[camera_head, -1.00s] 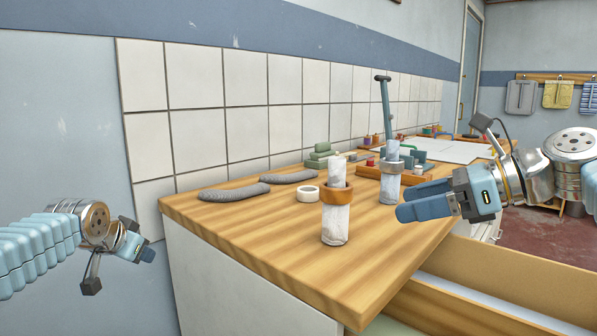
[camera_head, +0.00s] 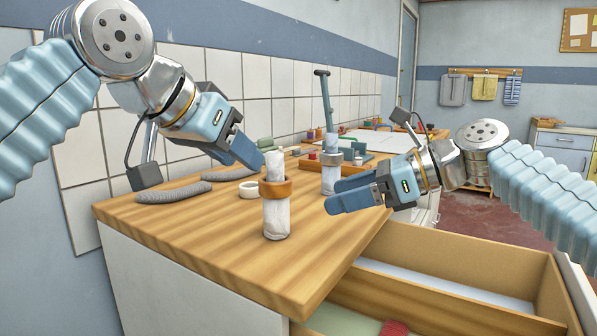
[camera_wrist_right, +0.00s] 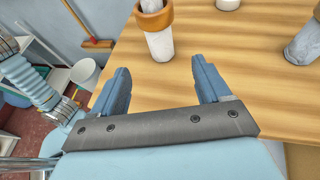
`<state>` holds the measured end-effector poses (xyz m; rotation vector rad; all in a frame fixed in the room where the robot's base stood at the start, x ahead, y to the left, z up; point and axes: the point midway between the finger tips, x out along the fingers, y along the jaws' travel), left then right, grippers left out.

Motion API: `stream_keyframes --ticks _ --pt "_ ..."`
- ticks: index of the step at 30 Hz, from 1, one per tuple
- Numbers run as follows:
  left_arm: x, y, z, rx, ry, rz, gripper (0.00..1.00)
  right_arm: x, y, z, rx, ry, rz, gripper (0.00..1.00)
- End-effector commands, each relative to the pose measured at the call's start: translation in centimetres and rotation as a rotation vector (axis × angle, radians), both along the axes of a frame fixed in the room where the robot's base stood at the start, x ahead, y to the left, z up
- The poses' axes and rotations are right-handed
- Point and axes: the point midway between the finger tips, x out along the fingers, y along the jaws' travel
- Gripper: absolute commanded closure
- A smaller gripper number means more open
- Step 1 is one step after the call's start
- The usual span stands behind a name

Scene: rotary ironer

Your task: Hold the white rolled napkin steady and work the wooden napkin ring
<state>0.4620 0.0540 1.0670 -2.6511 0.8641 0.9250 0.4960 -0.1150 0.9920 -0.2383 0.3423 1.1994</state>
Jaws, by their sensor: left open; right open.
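The white rolled napkin (camera_head: 276,217) stands upright on the wooden worktop, with the wooden napkin ring (camera_head: 275,188) around its upper part. In the right wrist view the napkin (camera_wrist_right: 160,43) and ring (camera_wrist_right: 153,17) stand beyond the fingertips. My left gripper (camera_head: 247,155) is open, just behind and left of the napkin's top in the head view; whether it touches is unclear. My right gripper (camera_head: 337,194) is open and empty, right of the napkin and pointing towards it; it also shows in the right wrist view (camera_wrist_right: 161,76).
Grey rolled cloths (camera_head: 172,193) and a white ring (camera_head: 249,190) lie to the left. An open wooden drawer (camera_head: 460,262) juts out at front right. The worktop's front is clear.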

Motion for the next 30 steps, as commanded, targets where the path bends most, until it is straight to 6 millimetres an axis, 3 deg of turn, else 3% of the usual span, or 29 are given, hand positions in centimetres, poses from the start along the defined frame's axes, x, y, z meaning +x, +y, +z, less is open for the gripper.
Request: stream_keyframes --ticks 15,21,30 --pt "0.1 0.1 0.0 0.001 -0.001 0.002 0.57 3.3 9.1 -4.1 -0.001 0.002 0.003 0.24" --pt "0.1 0.1 0.0 0.001 -0.001 0.002 0.57 3.9 10.7 -4.7 -0.001 0.001 0.001 0.24" --pt "0.1 0.1 -0.1 0.001 -0.001 0.002 0.57 4.0 10.9 -4.8 0.0 0.0 0.0 0.24"
